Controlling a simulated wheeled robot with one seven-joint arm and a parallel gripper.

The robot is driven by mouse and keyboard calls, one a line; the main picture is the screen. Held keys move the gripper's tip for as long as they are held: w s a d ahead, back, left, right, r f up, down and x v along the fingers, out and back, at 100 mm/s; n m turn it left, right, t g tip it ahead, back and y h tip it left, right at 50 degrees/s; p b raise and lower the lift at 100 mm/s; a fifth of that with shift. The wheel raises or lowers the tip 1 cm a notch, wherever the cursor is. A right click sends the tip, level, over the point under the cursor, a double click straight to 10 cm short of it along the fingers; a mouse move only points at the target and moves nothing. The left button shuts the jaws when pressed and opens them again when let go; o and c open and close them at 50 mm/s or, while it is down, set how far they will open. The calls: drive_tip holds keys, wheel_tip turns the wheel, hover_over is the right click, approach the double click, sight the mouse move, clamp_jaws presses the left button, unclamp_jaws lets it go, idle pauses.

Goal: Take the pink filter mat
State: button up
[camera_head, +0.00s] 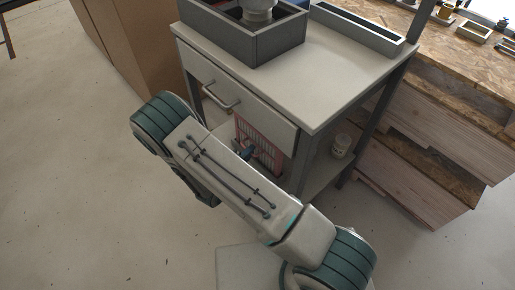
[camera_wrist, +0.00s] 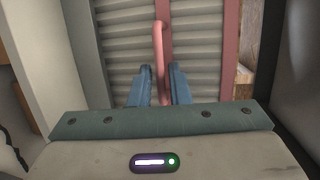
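A pink-framed panel with slats (camera_head: 262,139) stands upright in the cart's open space below the drawer. In the wrist view its pink frame (camera_wrist: 227,50) stands right of the grey slats (camera_wrist: 125,45), and an upright pink bar like a handle (camera_wrist: 159,50) stands in front. I cannot make out a separate pink mat. My gripper (camera_head: 247,153) is at the panel, partly hidden by my arm. In the wrist view its two blue fingers (camera_wrist: 163,82) lie on either side of the pink bar. I cannot tell whether they press on it.
The cart (camera_head: 305,85) carries a grey open box (camera_head: 278,40) and a long tray (camera_head: 357,27). Its drawer handle (camera_head: 222,100) juts out above my arm. A jar (camera_head: 341,145) stands on the lower shelf. A wooden workbench (camera_head: 425,135) is at right. The floor at left is clear.

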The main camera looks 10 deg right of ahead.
drive_tip(key=shift+w+d, duration=0.3)
clamp_jaws()
